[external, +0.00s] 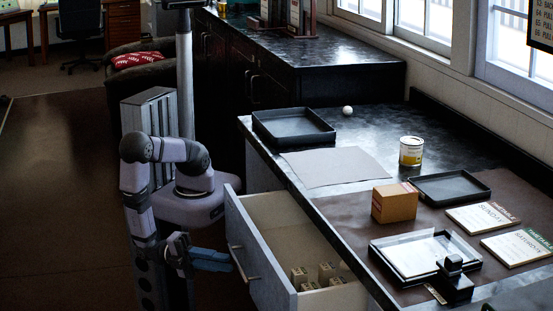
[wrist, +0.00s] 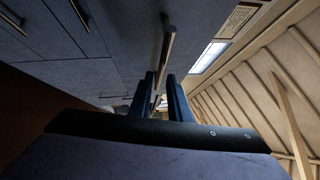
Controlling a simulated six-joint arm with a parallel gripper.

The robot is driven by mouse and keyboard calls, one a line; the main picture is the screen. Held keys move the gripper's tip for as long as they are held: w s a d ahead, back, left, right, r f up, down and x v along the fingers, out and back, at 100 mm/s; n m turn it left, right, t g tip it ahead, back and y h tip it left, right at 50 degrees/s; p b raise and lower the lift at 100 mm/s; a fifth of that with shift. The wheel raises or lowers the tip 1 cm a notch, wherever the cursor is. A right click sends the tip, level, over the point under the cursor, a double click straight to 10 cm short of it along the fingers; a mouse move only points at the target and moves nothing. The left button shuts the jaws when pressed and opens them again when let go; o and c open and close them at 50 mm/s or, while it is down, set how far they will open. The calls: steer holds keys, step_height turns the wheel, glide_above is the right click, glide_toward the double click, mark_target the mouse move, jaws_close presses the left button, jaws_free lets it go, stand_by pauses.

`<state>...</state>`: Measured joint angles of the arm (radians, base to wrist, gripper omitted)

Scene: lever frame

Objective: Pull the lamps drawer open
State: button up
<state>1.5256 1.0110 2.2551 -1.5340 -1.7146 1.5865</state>
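A grey-fronted drawer (external: 262,258) under the dark worktop stands pulled out, with several small boxes (external: 318,276) in its front end. No label naming it as the lamps drawer can be read. Its bar handle (external: 243,264) is on the front face and also shows in the wrist view (wrist: 166,48).
The worktop above holds a black tray (external: 293,128), a paper sheet (external: 333,167), a tin (external: 411,151), a brown box (external: 394,202), another black tray (external: 449,188) and a tray with papers (external: 380,256). Open floor (external: 60,220) lies left of my arm.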

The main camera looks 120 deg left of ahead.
steer(key=shift+s+f, duration=0.1)
steer(key=shift+s, duration=0.75)
steer(key=shift+o, duration=1.4)
step_height(320, 180, up, 5)
steer(key=w+n+h+p, duration=0.3)
steer(key=h+p, duration=0.2)
steer(key=p, duration=0.3)
steer(key=shift+s+a+f+g+h+p, duration=0.25)
steer(key=shift+s+a+f+g+p, duration=0.2)
steer(key=shift+g+p, duration=0.7)
steer(key=shift+s+a+f+g+h+p, duration=0.2)
steer(key=shift+a+f+g+p, duration=0.3)
steer(key=shift+p, duration=1)
steer(key=shift+s+a+f+g+h+p, duration=0.3)
steer(key=shift+a+g+p, duration=0.2)
steer(key=shift+g+p, duration=0.75)
